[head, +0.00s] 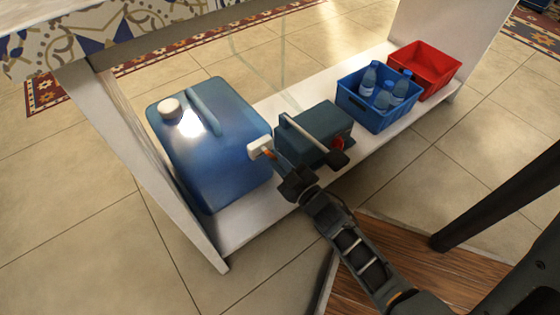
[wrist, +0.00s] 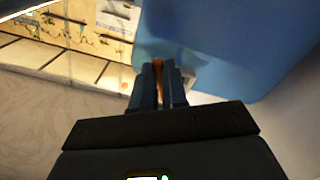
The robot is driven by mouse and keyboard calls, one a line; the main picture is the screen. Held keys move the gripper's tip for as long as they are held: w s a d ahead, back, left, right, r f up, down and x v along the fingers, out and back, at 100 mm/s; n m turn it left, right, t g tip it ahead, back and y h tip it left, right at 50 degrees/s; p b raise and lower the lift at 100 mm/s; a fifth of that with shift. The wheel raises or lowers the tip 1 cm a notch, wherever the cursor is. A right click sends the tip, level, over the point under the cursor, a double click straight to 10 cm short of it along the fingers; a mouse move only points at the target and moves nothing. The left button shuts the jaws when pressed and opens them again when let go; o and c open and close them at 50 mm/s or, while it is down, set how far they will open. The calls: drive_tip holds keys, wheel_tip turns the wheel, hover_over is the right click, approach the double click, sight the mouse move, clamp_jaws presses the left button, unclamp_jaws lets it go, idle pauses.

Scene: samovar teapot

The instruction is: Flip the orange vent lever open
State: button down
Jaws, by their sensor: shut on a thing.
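The orange vent lever (head: 268,153) shows as a small orange piece beside a white fitting (head: 259,146) at the right side of the large blue jug (head: 215,150). My gripper (head: 275,162) has reached the lever from the lower right. In the wrist view my gripper (wrist: 158,85) is shut on the orange lever (wrist: 158,72), a thin strip between the two dark fingers. The blue jug (wrist: 220,50) fills the area behind and to the right of the fingers. The fingers hide most of the lever, so its angle is hard to tell.
A dark green box (head: 318,128) with a light handle stands right of the jug, close to my gripper. A blue crate of bottles (head: 375,115) and a red crate (head: 428,72) stand farther right on the white shelf (head: 245,232). A white side panel (head: 130,150) stands left.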

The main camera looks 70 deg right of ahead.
drive_tip(key=c, duration=1.2)
unclamp_jaws()
drive_tip(key=shift+o, duration=0.2)
drive_tip(key=p+v, duration=0.1)
drive_tip(key=v, duration=0.7)
drive_tip(key=shift+p, duration=0.4)
drive_tip(key=shift+w, duration=0.1)
drive_tip(key=s+a+r+y, duration=0.55)
drive_tip(key=a+r, duration=0.35)
drive_tip(key=r, duration=0.4)
drive_tip(key=s+a+r+y, duration=0.4)
drive_tip(key=s+a+r, duration=0.2)
drive_tip(key=a+r, duration=0.5)
wheel_tip(320, 180, up, 31)
drive_tip(key=d+p, duration=0.2)
drive_tip(key=p, duration=2.7)
drive_tip(key=shift+d+g, duration=0.2)
drive_tip(key=shift+g, duration=0.2)
